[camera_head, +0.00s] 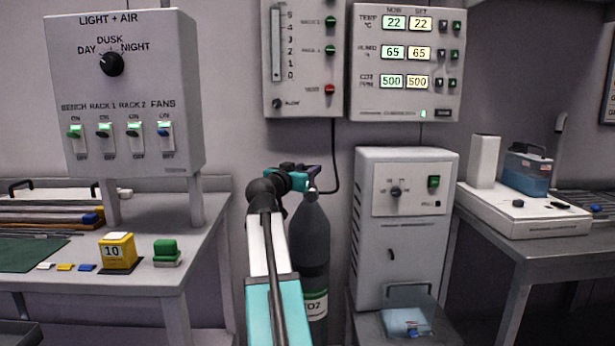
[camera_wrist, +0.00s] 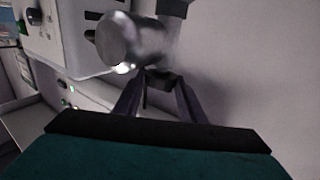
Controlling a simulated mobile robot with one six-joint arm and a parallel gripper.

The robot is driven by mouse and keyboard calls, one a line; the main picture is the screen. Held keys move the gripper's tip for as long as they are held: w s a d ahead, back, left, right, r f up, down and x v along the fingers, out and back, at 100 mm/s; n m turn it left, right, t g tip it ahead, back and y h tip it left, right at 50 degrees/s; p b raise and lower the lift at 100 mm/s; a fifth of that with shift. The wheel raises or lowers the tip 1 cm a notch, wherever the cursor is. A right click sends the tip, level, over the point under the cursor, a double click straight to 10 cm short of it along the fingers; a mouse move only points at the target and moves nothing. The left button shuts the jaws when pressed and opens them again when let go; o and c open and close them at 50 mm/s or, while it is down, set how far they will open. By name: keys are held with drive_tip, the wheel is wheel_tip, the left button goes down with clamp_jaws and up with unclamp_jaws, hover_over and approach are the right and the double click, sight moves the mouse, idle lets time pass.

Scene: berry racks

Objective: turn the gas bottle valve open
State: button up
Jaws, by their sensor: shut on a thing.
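The gas bottle (camera_head: 309,240) is a dark grey cylinder with a pale and green label, upright behind my arm in the head view. My gripper (camera_head: 314,176) is at its top, and the arm hides part of the bottle's left side. The bottle's valve is mostly hidden by my gripper in the head view. In the wrist view my gripper's two dark fingers (camera_wrist: 158,98) converge on a small dark part, which looks like the valve handle (camera_wrist: 162,79). A shiny metal cylinder (camera_wrist: 125,42) is just beyond the fingertips. How far the valve is turned cannot be told.
A white cabinet (camera_head: 405,260) with a knob and green switch stands right of the bottle. A bench (camera_head: 150,270) with a yellow block (camera_head: 117,252) is left. Wall control panels (camera_head: 407,62) hang above, and a thin dark cable (camera_head: 335,150) runs down behind the bottle top.

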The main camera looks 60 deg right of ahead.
drive_tip(key=shift+w+f+m+g+b, duration=0.2)
drive_tip(key=shift+m+g+b, duration=0.15)
drive_tip(key=shift+g+b, duration=0.3)
drive_tip(key=shift+w+f+m+g+b, duration=0.1)
drive_tip(key=shift+w+m+g+b, duration=0.1)
drive_tip(key=shift+m+g+b, duration=0.35)
drive_tip(key=shift+a+r+m+g+b, duration=0.15)
drive_tip(key=shift+m+g+b, duration=0.55)
drive_tip(key=shift+g+b, duration=0.45)
drive_tip(key=o, duration=1)
drive_tip(key=shift+w, duration=0.1)
drive_tip(key=shift+o, duration=0.2)
drive_tip(key=shift+r, duration=0.1)
drive_tip(key=w+a+p, duration=0.2)
drive_tip(key=a+p, duration=0.2)
drive_tip(key=a, duration=0.9)
drive_tip(key=shift+w+a, duration=0.15)
drive_tip(key=shift+a, duration=0.1)
